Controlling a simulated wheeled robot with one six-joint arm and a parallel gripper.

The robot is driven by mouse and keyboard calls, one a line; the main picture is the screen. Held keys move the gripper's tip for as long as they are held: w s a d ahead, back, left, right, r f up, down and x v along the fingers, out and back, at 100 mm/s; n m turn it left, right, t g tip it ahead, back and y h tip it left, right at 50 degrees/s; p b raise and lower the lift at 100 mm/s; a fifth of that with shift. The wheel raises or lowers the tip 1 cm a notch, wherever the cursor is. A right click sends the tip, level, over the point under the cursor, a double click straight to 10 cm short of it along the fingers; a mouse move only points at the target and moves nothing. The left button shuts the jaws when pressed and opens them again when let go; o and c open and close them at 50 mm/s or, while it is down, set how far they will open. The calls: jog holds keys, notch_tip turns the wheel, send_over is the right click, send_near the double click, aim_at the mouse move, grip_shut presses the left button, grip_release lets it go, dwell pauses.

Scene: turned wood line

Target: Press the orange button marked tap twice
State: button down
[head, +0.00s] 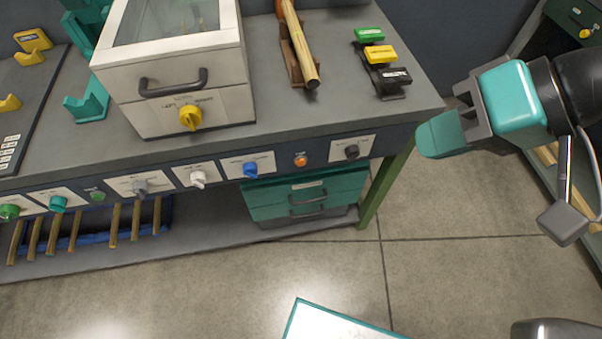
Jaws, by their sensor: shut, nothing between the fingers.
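My gripper (424,140) is at the right, in front of the bench's right end. Its teal fingers are shut with nothing between them and point left toward the panel. The gripper is clear of the button and does not cover it.
A white box with a black handle (174,82) and a yellow knob (190,117) stands on the bench (300,115). Coloured blocks (380,54) stand at the back right. A teal drawer unit (268,208) is under the button. The floor (440,230) in front is open.

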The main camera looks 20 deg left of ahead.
aim_at(301, 162)
jog(key=a+f+m+t+y+b, duration=0.1)
jog(key=a+f+m+b, duration=0.3)
jog(key=f, duration=0.7)
jog(key=w+a+f+m+t+y+b, duration=0.1)
jog(key=a+f+m+b, duration=0.4)
jog(key=f, duration=0.7)
jog(key=w+a+f+m+t+y+b, duration=0.1)
jog(key=a+f+m+b, duration=0.3)
jog(key=f+b, duration=0.4)
notch_tip(301, 162, down, 4)
jog(key=shift+a+r+m+t+y, duration=0.15)
jog(key=shift+m+t+y, duration=0.15)
jog(key=shift+t+y, duration=0.5)
jog(key=shift+w, duration=0.2)
jog(key=w+a+p, duration=0.4)
jog(key=w+p, duration=0.3)
jog(key=p, duration=0.2)
jog(key=shift+w+a, duration=0.15)
jog(key=shift+a, duration=0.15)
jog(key=shift+w+p, duration=0.1)
jog(key=shift+p, duration=0.2)
